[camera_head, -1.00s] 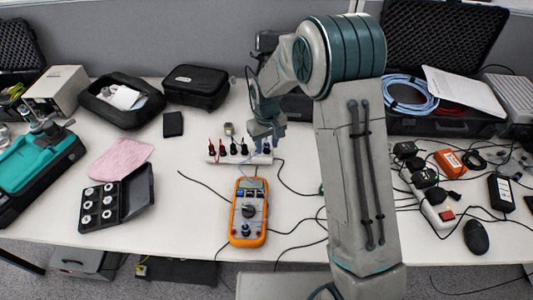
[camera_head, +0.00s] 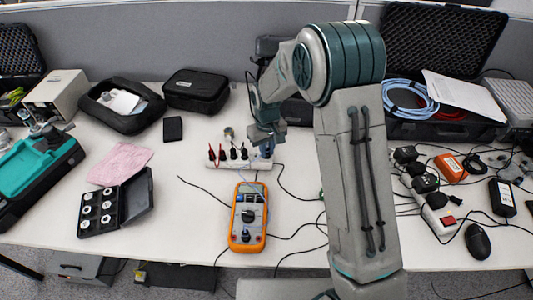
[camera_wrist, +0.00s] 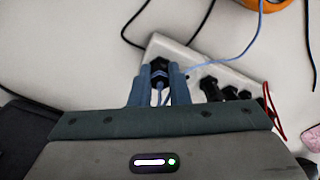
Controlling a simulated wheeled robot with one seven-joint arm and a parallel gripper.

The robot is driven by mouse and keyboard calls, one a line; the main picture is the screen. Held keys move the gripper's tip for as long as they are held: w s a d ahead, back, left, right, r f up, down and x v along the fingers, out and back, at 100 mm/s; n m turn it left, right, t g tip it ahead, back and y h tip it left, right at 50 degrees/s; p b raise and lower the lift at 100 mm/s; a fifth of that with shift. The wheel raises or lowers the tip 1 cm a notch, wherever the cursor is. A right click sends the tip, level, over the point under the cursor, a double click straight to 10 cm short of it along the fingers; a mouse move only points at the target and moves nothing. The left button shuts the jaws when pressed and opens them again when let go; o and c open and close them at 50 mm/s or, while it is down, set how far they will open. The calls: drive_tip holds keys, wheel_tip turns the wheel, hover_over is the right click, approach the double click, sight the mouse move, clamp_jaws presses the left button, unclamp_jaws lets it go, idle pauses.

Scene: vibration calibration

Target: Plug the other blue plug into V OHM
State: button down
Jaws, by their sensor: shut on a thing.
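My gripper (camera_head: 266,147) is low over the right end of this strip. A thin blue lead (camera_wrist: 215,63) runs from near there. Whether this plug is still seated is unclear. The V OHM lettering is too small to read.
A black open case (camera_head: 130,205) with white discs and a pink cloth (camera_head: 120,163) lie left. Dark leads (camera_head: 280,190) cross the table around the multimeter. Power strips and adapters (camera_head: 435,200) crowd the right. The table left of the multimeter is mostly clear.

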sight(267, 149)
drive_tip(key=shift+r+p, duration=0.4)
drive_tip(key=shift+r, duration=0.5)
idle(0.8)
drive_tip(key=shift+r+p, duration=1.05)
drive_tip(key=shift+r, duration=0.6)
drive_tip(key=s+b, duration=0.1)
drive_tip(key=s, duration=0.8)
drive_tip(key=s+a+b, duration=0.1)
drive_tip(key=s, duration=0.8)
drive_tip(key=s+b, duration=0.1)
drive_tip(key=s, duration=0.8)
drive_tip(key=shift+a+r, duration=0.4)
drive_tip(key=shift+s+f+b, duration=0.2)
drive_tip(key=shift+f+b, duration=0.25)
drive_tip(key=shift+b, duration=0.05)
drive_tip(key=shift+s+f+b, duration=0.2)
drive_tip(key=shift+f+b, duration=0.25)
drive_tip(key=shift+b, duration=0.05)
drive_tip(key=shift+w+f+b, duration=0.1)
drive_tip(key=shift+f+b, duration=0.55)
drive_tip(key=shift+f, duration=0.15)
drive_tip(key=shift+f, duration=0.2)
drive_tip(key=shift+f+b, duration=0.2)
drive_tip(key=shift+b, duration=0.2)
